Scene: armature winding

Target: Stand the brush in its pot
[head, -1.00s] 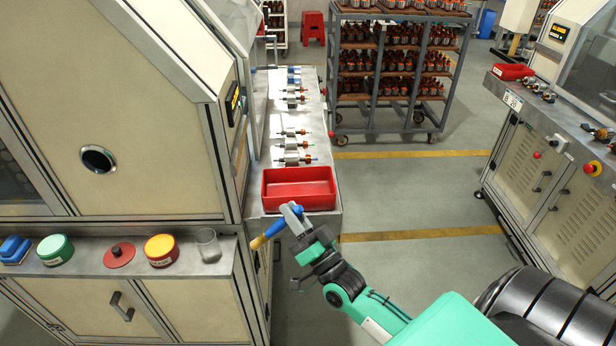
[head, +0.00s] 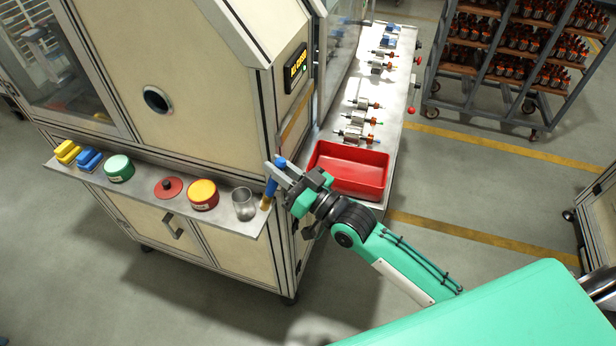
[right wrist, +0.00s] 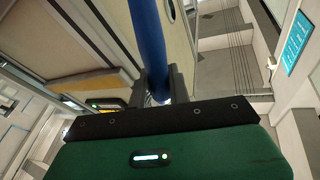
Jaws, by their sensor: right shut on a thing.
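My right gripper (head: 283,176) is shut on the brush (head: 271,186), which has a blue handle and a tan bristle end pointing down. The brush is close to upright, slightly tilted, at the right end of the shelf. The blue handle (right wrist: 149,45) also shows between the fingers in the right wrist view. The pot (head: 243,204), a grey open cup, stands on the shelf just left of the brush. The bristle end is beside the pot, not in it; whether it touches the shelf I cannot tell. My left gripper is not in view.
On the shelf (head: 225,222) left of the pot are an orange-topped tin (head: 203,194), a red lid (head: 168,188), a green tin (head: 119,168), and blue (head: 89,160) and yellow (head: 67,151) blocks. A red tray (head: 349,172) sits on the side bench, close behind my gripper.

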